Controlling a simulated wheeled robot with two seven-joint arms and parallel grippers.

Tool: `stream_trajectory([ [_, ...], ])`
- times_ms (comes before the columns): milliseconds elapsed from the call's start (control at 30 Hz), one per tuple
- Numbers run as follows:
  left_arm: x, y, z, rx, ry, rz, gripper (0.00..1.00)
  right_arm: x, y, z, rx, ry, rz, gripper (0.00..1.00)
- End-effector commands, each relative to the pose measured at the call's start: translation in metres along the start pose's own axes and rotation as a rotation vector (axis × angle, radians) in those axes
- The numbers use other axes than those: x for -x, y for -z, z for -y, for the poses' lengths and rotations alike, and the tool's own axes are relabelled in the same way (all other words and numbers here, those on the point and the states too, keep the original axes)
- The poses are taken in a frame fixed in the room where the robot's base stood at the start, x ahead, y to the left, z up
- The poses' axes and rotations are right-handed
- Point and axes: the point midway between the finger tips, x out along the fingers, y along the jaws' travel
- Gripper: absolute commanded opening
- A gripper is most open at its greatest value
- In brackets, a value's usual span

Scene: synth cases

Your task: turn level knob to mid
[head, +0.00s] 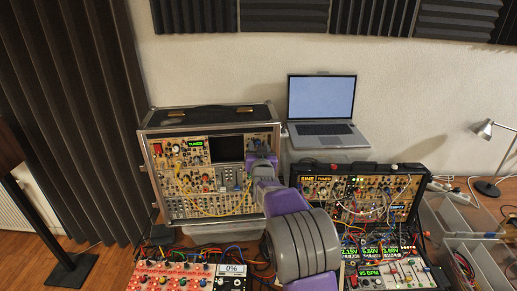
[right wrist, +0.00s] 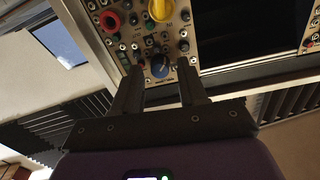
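My right arm reaches up to the upright synth case (head: 147,170), and my right gripper (head: 261,151) is at the upper right of its panel, right of a dark screen (head: 226,149). In the right wrist view, the two fingers of the gripper (right wrist: 160,78) are apart. A blue knob (right wrist: 159,66) with a pale pointer mark sits between the fingertips, with a small gap on either side. I cannot read a label that says which knob is the level knob. In the head view my gripper hides this knob. My left gripper is not in view.
A red knob (right wrist: 109,20) and a yellow knob (right wrist: 157,10) are close by on the panel. A laptop (head: 321,108) stands behind. A second synth case (head: 424,226) with patch cables is at right. A front unit's display (head: 233,269) reads 0%.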

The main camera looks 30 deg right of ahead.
Motion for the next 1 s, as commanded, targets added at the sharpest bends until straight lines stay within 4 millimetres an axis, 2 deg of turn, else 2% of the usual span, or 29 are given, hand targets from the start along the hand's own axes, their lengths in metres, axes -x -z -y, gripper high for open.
stream_trajectory([
  [33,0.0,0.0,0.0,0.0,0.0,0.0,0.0,0.0,0.0,0.0,0.0,0.0,0.0,0.34],
  [267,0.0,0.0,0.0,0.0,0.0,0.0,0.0,0.0,0.0,0.0,0.0,0.0,0.0,0.0],
  [667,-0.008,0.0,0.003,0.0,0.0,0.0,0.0,0.0,-0.001,-0.001,-0.062,-0.001,0.0,0.0],
  [1000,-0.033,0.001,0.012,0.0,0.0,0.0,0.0,0.0,-0.002,-0.002,-0.312,-0.002,0.007,0.0],
])
